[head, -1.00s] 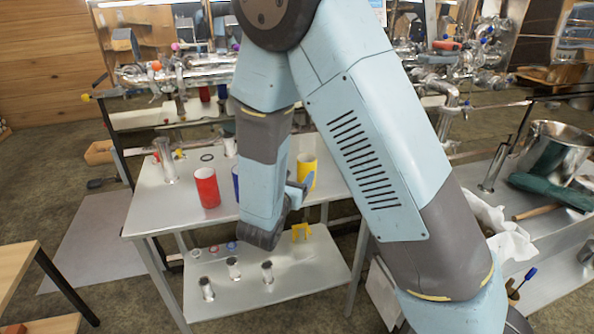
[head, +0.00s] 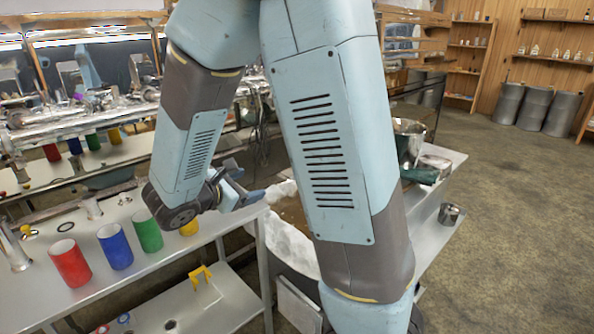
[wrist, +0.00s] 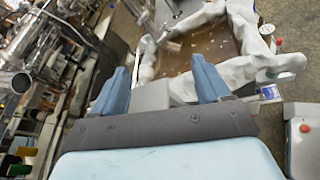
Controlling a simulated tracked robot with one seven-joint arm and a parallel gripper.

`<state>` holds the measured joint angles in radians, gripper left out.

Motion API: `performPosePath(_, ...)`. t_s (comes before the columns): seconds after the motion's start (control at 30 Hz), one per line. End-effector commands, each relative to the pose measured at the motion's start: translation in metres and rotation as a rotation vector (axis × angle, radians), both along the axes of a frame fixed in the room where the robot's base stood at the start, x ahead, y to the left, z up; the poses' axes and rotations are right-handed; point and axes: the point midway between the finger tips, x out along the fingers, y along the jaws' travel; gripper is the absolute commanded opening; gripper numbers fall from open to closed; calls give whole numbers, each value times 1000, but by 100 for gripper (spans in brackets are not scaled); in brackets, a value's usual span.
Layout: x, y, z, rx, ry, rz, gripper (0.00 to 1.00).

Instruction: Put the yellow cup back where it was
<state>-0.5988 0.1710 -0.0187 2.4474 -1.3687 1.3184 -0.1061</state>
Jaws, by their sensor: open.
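The yellow cup (head: 189,228) stands on the metal table, right of the green cup (head: 147,231), blue cup (head: 116,247) and red cup (head: 69,264) in a slanting row. My arm hides its upper part. My gripper (head: 250,190) is above the table's right end, to the right of the yellow cup and apart from it. In the wrist view my gripper (wrist: 160,75) has its two blue fingers apart, with nothing held between them. The yellow cup cannot be made out in the wrist view.
White cloth drapes a trough of brownish liquid (wrist: 188,62) beyond my fingers. A lower shelf (head: 215,306) holds a yellow bracket (head: 200,274). A shiny evaporator (head: 60,118) lies behind the table.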

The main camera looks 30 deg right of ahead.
Motion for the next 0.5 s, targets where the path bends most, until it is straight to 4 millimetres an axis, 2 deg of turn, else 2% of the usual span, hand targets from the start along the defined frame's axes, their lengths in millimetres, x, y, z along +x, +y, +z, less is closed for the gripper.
performPosePath(0.03, -8, -12, 6, 50, -15, -53, 76)
performPosePath(0.2, -36, -43, 18, 223, -58, -226, 76)
performPosePath(0.5, -87, -75, 34, 543, -163, -505, 76)
